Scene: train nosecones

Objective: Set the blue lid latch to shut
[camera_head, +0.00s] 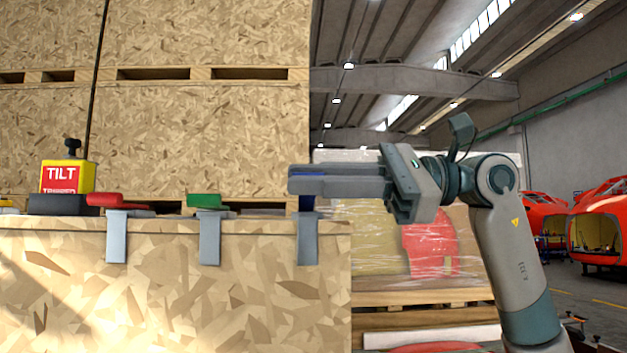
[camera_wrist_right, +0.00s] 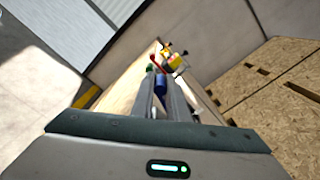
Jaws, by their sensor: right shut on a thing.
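The blue lid latch (camera_head: 306,203) is the rightmost in a row along the top edge of a wooden crate. Its grey metal strap (camera_head: 308,240) hangs down the crate's front. My right gripper (camera_head: 303,180) reaches in from the right, its fingers level at the blue handle. In the right wrist view the blue handle (camera_wrist_right: 161,84) sits between the two fingers (camera_wrist_right: 163,92), which are shut on it. The fingers hide part of the handle in the head view, so its exact angle is hard to tell. My left gripper is not in view.
A green latch (camera_head: 207,201) and a red latch (camera_head: 118,200) sit along the crate (camera_head: 180,290) to the left. A yellow TILT box (camera_head: 68,178) stands further left. Tall wooden crates (camera_head: 205,120) rise behind. A wrapped pallet load (camera_head: 375,235) stands behind my right arm.

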